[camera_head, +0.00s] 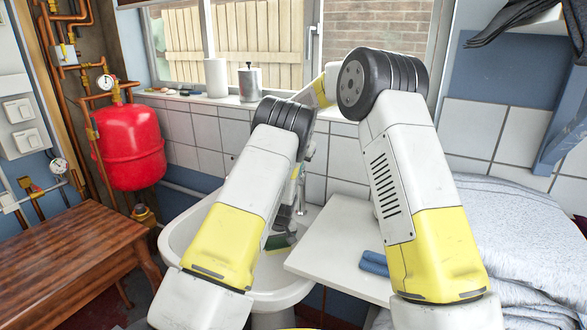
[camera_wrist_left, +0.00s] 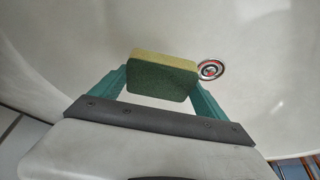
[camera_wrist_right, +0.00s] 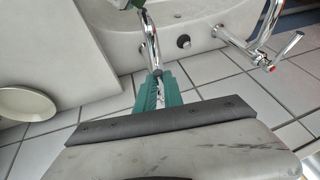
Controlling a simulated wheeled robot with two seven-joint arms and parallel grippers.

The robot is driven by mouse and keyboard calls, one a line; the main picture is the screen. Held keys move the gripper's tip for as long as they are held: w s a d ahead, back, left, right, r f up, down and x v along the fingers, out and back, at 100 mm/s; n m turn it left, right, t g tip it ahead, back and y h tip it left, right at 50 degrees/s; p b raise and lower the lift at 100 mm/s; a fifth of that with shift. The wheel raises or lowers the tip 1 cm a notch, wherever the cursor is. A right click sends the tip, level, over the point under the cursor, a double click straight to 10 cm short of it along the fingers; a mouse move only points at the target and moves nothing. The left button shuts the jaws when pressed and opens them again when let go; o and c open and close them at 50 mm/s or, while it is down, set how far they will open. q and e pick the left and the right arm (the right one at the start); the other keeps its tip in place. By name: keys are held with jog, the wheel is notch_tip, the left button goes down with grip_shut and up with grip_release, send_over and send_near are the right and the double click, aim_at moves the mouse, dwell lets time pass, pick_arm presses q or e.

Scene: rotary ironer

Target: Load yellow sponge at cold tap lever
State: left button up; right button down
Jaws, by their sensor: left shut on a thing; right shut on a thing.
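The yellow sponge (camera_wrist_left: 163,76) with its dark green scouring side is held between the teal fingers of my left gripper (camera_wrist_left: 160,82), over the white basin (camera_wrist_left: 60,50) beside the drain. In the head view the sponge (camera_head: 280,242) shows low in the basin (camera_head: 185,225), partly hidden by my left arm. My right gripper (camera_wrist_right: 158,92) is shut on a chrome part of the near tap (camera_wrist_right: 149,45), seemingly its lever; the fingers hide the grip. A second chrome tap (camera_wrist_right: 262,52) with a red mark stands to the right in the right wrist view.
A white board (camera_head: 335,235) with folded blue cloth (camera_head: 374,263) lies right of the basin. A wooden table (camera_head: 65,260) and red tank (camera_head: 130,147) are at left. Tiled wall (camera_head: 340,158) and windowsill with a white roll (camera_head: 216,78) and canister (camera_head: 250,82) stand behind.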

jog(key=shift+d+n+y, duration=0.5)
jog(key=shift+d+n, duration=0.15)
jog(key=shift+n, duration=0.45)
jog(key=c, duration=1.5)
grip_release()
jog(key=shift+s, duration=0.1)
jog(key=v, duration=1.2)
jog(key=shift+r, duration=0.1)
